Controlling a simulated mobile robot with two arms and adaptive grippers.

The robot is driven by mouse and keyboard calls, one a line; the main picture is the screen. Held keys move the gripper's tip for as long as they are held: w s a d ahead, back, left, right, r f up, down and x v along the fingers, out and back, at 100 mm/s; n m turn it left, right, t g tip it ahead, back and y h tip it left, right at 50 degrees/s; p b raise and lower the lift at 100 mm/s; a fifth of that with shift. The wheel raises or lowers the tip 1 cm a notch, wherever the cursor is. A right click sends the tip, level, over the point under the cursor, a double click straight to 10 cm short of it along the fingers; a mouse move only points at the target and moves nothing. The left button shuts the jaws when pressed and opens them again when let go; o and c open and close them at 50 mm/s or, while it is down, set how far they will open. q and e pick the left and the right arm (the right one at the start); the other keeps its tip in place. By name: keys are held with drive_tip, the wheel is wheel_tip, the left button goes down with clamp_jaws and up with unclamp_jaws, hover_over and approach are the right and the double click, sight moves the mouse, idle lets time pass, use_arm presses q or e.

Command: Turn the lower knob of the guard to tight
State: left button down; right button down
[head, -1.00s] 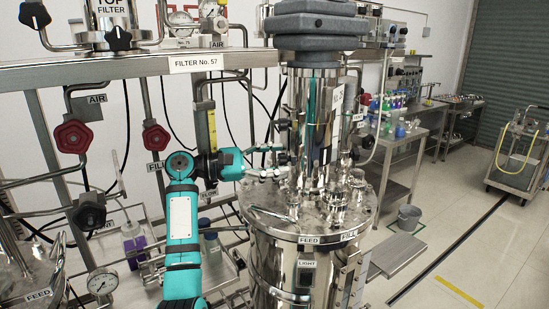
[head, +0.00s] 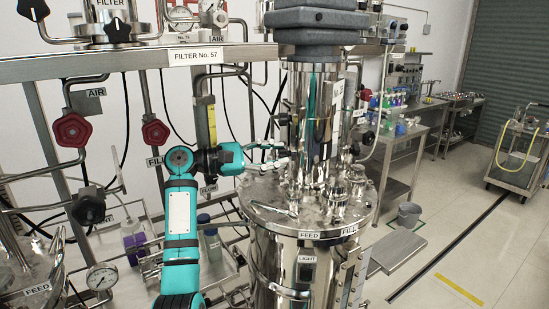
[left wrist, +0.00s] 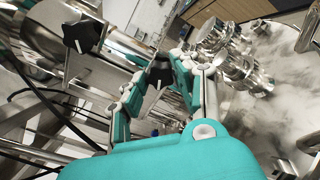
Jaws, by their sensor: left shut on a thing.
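The guard (head: 301,112) is a shiny upright metal cylinder above the lid of the steel tank. Its upper black knob (head: 282,119) is on the guard's left side; a black knob, apparently this one, also shows in the left wrist view (left wrist: 82,34). My left gripper (head: 278,155) is at the lower knob, reaching in from the left. In the left wrist view my left gripper (left wrist: 158,82) has its fingers on both sides of the dark lower knob (left wrist: 160,75), shut on it. The fingers hide part of the knob, and I cannot read its setting. My right gripper is not in view.
The tank lid (head: 262,210) below the gripper carries several metal fittings. A pipe rack with red valve knobs (head: 72,129) stands at the left. Grey weights (head: 315,20) sit on top of the guard.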

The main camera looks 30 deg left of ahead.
use_arm(q)
drive_tip(key=m+b, duration=0.3)
drive_tip(key=m, duration=0.1)
drive_tip(key=shift+f, duration=0.2)
drive_tip(key=m+b, duration=0.3)
drive_tip(key=shift+m, duration=0.4)
drive_tip(key=m+b, duration=0.3)
drive_tip(key=m, duration=0.1)
drive_tip(key=m+b, duration=0.1)
drive_tip(key=m, duration=0.2)
drive_tip(key=shift+b, duration=0.3)
drive_tip(key=m+b, duration=0.2)
drive_tip(key=m, duration=0.2)
drive_tip(key=shift+m, duration=0.3)
drive_tip(key=shift+r+m+b, duration=0.15)
drive_tip(key=shift+m+b, duration=0.65)
drive_tip(key=shift+m, duration=0.9)
drive_tip(key=c, duration=1)
unclamp_jaws()
drive_tip(key=shift+r, duration=0.1)
